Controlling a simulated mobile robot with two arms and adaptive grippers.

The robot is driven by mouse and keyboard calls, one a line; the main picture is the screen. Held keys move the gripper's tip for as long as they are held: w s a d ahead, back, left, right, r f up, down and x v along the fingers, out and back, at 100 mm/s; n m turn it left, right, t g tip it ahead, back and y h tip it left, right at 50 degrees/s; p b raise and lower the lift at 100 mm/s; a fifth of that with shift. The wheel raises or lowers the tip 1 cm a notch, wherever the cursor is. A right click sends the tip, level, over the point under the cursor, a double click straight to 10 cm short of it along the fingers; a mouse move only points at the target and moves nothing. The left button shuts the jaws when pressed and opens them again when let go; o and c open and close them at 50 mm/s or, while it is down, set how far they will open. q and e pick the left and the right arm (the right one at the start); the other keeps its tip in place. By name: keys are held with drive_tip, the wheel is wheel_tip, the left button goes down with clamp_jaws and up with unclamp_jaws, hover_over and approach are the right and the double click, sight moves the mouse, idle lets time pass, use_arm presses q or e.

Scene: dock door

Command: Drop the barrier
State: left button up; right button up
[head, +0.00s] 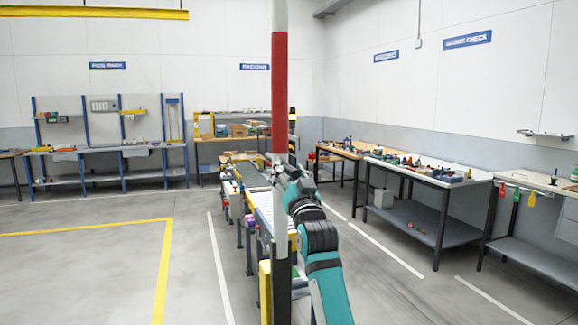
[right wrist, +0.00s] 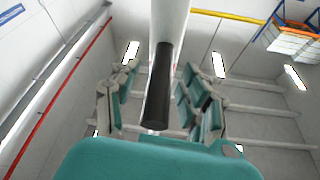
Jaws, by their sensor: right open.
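The barrier arm (head: 279,95), a pole with red and white bands, stands upright in the middle of the head view. Its top runs out of the picture. A dark post (head: 281,303) shows at its lower end. My right gripper (head: 281,168) is at the pole, just below the red band. In the right wrist view, a black grip (right wrist: 158,88) on the pale pole lies between my two spread fingers. The fingers are open, one on each side, with gaps visible. Whether either touches the pole is unclear. My left gripper is not in view.
A roller conveyor (head: 263,205) runs behind the pole. A grey workbench (head: 425,172) with small items stands at the right, and a blue-framed bench (head: 110,150) at the back left. The floor left of the pole is open, with a yellow line (head: 164,260).

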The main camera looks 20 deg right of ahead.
drive_tip(key=shift+w+r, duration=0.15)
drive_tip(key=shift+w, duration=0.2)
drive_tip(key=shift+c, duration=0.2)
clamp_jaws()
